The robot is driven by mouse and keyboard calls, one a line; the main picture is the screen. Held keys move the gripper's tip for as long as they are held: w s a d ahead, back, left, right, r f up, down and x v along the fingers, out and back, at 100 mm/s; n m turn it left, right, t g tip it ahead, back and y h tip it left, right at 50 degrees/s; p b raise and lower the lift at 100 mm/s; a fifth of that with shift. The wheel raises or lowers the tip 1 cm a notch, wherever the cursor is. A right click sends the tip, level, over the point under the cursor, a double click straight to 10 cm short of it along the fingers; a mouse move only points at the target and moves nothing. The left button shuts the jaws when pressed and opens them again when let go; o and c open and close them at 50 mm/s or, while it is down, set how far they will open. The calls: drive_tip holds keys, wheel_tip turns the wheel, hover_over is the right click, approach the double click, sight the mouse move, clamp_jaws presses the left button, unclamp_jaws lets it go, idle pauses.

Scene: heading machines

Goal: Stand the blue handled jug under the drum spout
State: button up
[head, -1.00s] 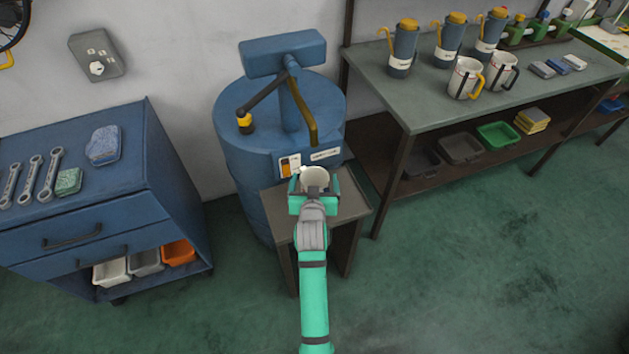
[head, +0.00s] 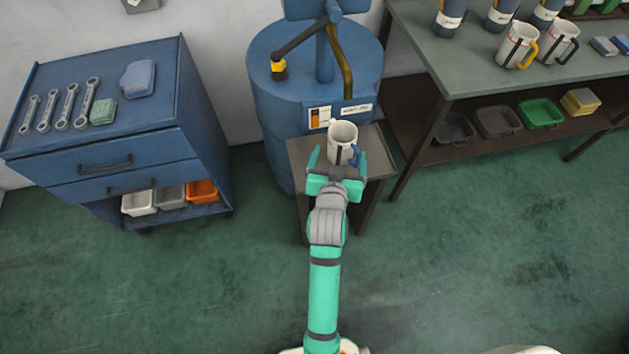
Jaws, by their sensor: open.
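The white jug with the blue handle (head: 342,139) stands upright on the small grey stand (head: 378,158) in front of the blue drum (head: 285,115). The drum's curved brass spout (head: 344,65) hangs above and just behind the jug; I cannot tell whether its end is exactly over the jug's mouth. My gripper (head: 336,163) is open on the near side of the jug, its fingers pointing at it. The jug's lower near side is partly hidden by the gripper, so I cannot tell whether a finger touches it.
A workbench (head: 470,72) at the right bears a yellow-handled jug (head: 516,46), a dark-handled jug (head: 558,44) and blue canisters. Trays, including a green one (head: 540,113), lie on its lower shelf. A blue tool cabinet (head: 118,125) stands left. The floor in front is clear.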

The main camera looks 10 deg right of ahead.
drive_tip(key=s+a+f+n+y, duration=0.1)
drive_tip(key=s+a+f+n, duration=0.1)
drive_tip(key=s+a+f, duration=0.55)
drive_tip(key=s+a+r+t+y, duration=0.1)
drive_tip(key=s+a, duration=0.1)
drive_tip(key=s, duration=0.7)
drive_tip(key=s+a+r+n+y, duration=0.1)
drive_tip(key=s+a+r, duration=0.1)
drive_tip(key=s, duration=0.6)
drive_tip(key=s+a+r+n+t+y, duration=0.1)
drive_tip(key=s+a, duration=0.3)
drive_tip(key=s, duration=0.5)
drive_tip(key=shift+s+r+t+y, duration=0.3)
drive_tip(key=shift+s+r, duration=0.05)
drive_tip(key=shift+r, duration=0.3)
